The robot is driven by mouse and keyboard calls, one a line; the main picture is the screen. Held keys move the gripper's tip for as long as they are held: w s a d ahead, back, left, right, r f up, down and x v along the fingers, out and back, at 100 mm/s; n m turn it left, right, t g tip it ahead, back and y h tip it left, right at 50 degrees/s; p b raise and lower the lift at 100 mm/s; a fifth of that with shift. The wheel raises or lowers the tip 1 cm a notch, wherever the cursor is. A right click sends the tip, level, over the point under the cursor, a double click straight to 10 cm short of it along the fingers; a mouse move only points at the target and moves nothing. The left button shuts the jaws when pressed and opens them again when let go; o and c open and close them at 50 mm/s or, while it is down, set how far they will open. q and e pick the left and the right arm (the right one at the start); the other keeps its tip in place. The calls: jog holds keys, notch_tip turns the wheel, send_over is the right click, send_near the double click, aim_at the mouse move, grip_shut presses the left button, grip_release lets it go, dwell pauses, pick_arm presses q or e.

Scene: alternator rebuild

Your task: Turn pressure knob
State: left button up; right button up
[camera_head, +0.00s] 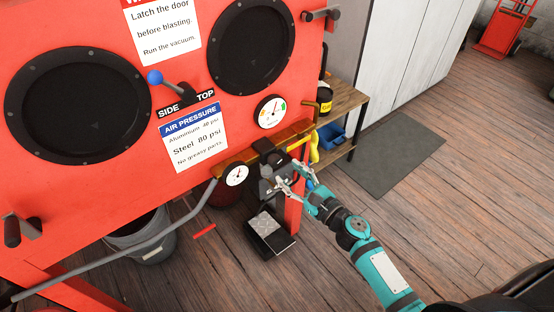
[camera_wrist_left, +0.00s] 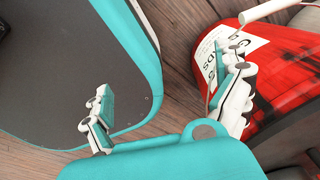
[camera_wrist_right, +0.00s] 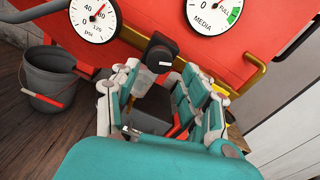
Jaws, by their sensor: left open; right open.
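The black pressure knob (camera_head: 263,146) sits on the regulator at the front of the red cabinet. In the right wrist view the knob (camera_wrist_right: 158,54) stands just beyond my fingertips. The round psi gauge (camera_head: 237,176) is to its left; its needle points up and right in the right wrist view (camera_wrist_right: 95,18). My right gripper (camera_head: 290,182) is open and empty, a little below and right of the knob, with its fingers toward it. They look apart from it. My left gripper (camera_wrist_left: 168,82) is open and empty, seen only in its own wrist view.
A media gauge (camera_head: 270,111) is above the knob. A yellow pipe (camera_head: 300,141) runs right of it. A foot pedal (camera_head: 270,236) is on the floor below. A grey bucket (camera_head: 142,238) stands left. A wooden shelf (camera_head: 345,103) is right. A red container (camera_wrist_left: 285,70) is near my left gripper.

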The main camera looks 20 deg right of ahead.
aim_at(277, 163)
jog(key=x, duration=0.6)
jog(key=shift+a, duration=0.1)
jog(key=shift+c, duration=0.2)
jog(key=c, duration=0.8)
jog(key=shift+c, duration=0.2)
